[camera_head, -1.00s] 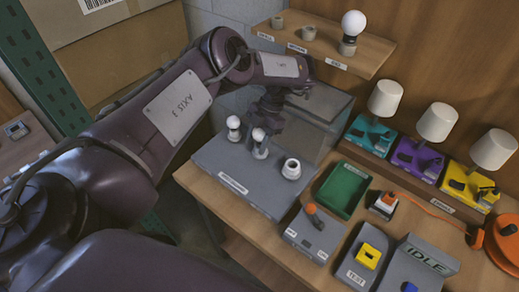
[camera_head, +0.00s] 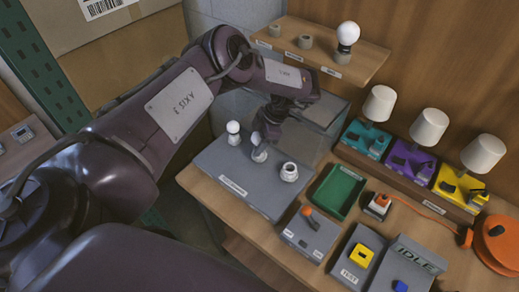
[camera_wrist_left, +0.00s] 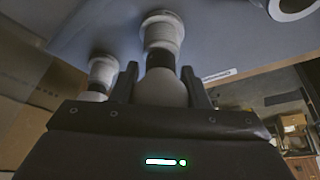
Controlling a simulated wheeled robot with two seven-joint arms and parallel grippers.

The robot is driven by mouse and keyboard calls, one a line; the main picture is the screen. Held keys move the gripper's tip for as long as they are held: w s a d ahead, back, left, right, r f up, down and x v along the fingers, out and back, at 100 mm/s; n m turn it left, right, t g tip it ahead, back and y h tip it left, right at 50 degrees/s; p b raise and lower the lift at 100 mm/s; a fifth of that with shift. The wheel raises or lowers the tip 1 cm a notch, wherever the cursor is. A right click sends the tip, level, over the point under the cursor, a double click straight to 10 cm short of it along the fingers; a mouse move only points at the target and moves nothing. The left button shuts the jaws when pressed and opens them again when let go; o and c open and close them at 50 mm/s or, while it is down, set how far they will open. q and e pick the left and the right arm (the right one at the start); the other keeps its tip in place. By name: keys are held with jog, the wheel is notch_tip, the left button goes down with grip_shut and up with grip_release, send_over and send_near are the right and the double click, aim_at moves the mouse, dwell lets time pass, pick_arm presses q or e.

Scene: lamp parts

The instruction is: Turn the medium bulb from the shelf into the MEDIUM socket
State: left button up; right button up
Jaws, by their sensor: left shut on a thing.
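The medium bulb (camera_wrist_left: 160,92) is a white globe between the fingers of my left gripper (camera_wrist_left: 160,85) in the left wrist view. A dark band shows between the globe and the white middle socket (camera_wrist_left: 162,32); I cannot tell how deep the bulb sits. In the head view my left gripper (camera_head: 264,136) is shut on this bulb (camera_head: 259,152) from above, and its fingers partly hide it. The middle socket stands on the grey socket block (camera_head: 235,183), whose label is too small to read. My right gripper is not in view.
Another bulb (camera_head: 233,128) stands at the block's left, and an empty white socket (camera_head: 289,172) at its right. The shelf (camera_head: 365,65) holds a large bulb (camera_head: 347,36) and two empty holders. A green tray (camera_head: 338,192), switch boxes and three lamps stand to the right.

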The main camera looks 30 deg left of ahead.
pick_arm(q)
jog(key=shift+w+a+r+m+t, duration=0.25)
jog(key=shift+w+r+m+t, duration=0.05)
jog(key=shift+w+r+m, duration=0.1)
jog(key=shift+s+f, duration=0.1)
jog(key=shift+c, duration=0.2)
jog(key=shift+y+p, duration=0.3)
jog(key=shift+a+m+p, duration=0.1)
jog(key=shift+m+p, duration=0.35)
jog(key=shift+m, duration=0.05)
jog(key=o, duration=0.9)
jog(key=shift+a+f, duration=0.1)
jog(key=shift+f, duration=0.1)
jog(key=shift+o, duration=0.2)
